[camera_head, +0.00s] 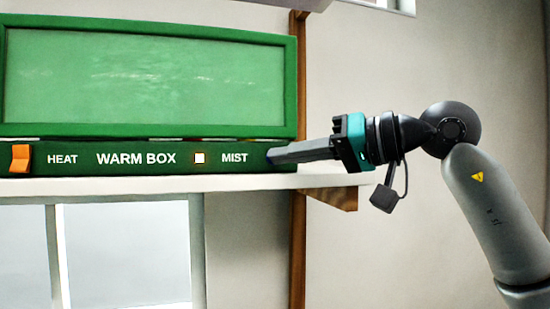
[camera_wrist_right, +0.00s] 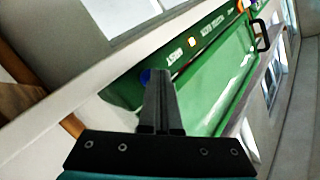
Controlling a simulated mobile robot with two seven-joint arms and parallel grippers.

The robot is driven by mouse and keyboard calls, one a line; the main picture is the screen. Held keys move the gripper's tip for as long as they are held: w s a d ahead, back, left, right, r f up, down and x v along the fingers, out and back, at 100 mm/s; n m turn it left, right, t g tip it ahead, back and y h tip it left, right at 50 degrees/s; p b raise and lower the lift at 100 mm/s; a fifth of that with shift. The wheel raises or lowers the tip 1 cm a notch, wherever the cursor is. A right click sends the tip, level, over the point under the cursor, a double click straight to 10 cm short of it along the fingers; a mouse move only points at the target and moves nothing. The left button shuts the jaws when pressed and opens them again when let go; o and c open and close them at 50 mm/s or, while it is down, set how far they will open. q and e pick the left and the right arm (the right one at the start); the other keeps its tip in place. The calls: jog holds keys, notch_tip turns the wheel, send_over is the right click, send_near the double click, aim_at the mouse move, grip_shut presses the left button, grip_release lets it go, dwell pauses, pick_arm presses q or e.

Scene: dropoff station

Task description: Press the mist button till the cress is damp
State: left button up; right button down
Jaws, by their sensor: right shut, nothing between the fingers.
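The green warm box (camera_head: 150,133) sits on a shelf, with the words HEAT, WARM BOX and MIST on its front strip. The blue mist button (camera_wrist_right: 145,76) is right of the word MIST; in the head view my fingertips mostly cover it. My right gripper (camera_head: 272,155) is shut and empty, its fingertips at the button. In the wrist view the shut fingers (camera_wrist_right: 158,78) overlap the button's edge; I cannot tell whether they touch or press it. No cress can be made out behind the green front pane (camera_head: 145,85). My left gripper is out of view.
An orange switch (camera_head: 20,158) is left of HEAT. A small square light (camera_head: 199,158) glows beside MIST. The pale shelf (camera_head: 240,182) runs under the box on a wooden bracket (camera_head: 333,198). A brown post (camera_head: 297,240) stands behind my gripper. Below is a window (camera_head: 125,255).

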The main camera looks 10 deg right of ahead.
jog(key=shift+s, duration=0.35)
jog(key=s+b, duration=0.2)
jog(key=s, duration=0.4)
jog(key=shift+d, duration=0.1)
jog(key=shift+w, duration=0.1)
dwell(0.8)
